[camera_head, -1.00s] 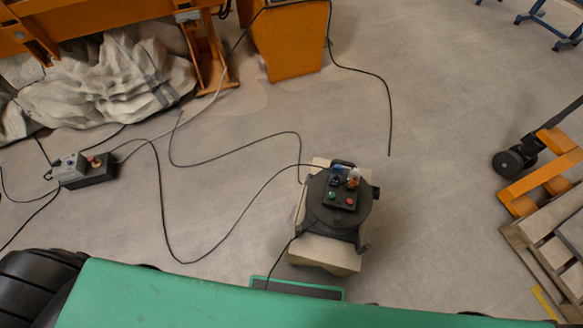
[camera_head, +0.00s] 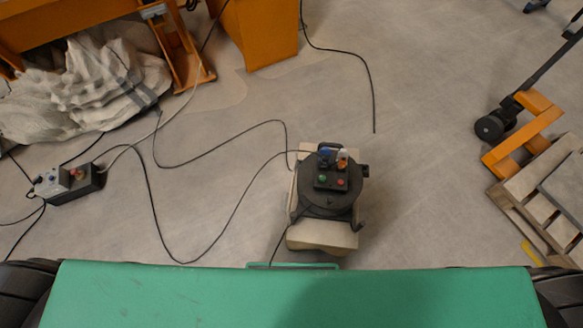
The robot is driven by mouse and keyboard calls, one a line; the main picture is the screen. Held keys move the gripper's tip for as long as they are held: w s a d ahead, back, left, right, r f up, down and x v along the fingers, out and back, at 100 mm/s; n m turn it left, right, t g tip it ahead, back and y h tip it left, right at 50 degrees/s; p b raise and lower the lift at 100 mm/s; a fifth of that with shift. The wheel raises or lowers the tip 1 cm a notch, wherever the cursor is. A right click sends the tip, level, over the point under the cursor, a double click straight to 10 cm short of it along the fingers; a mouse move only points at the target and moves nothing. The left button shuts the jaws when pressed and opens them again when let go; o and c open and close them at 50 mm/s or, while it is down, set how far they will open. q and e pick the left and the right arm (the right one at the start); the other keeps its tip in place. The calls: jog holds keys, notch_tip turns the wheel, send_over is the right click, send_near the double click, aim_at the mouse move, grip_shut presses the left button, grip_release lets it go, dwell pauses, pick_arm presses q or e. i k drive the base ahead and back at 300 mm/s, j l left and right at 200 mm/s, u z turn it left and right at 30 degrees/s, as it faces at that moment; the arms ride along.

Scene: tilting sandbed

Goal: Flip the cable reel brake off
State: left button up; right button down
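The cable reel (camera_head: 330,204) is a round black drum with a handle at its top, resting on a pale beige block (camera_head: 321,238) on the floor. On its upper side is a small dark panel with a green button (camera_head: 322,178) and a red button (camera_head: 341,183). A blue part (camera_head: 326,154) and an orange-and-white part (camera_head: 342,157) stand just above the panel. I cannot tell which part is the brake or how it is set. Neither of my grippers shows in the head view.
Black cables run over the floor left of the reel. A grey control box (camera_head: 53,182) lies at the left, below crumpled pale sacks (camera_head: 85,90) and an orange frame (camera_head: 265,35). At the right are an orange pallet jack (camera_head: 520,140) and a wooden pallet (camera_head: 540,190).

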aim_at(298, 162)
jog(key=j+z, duration=0.15)
jog(key=j, duration=2.35)
jog(key=i, duration=0.05)
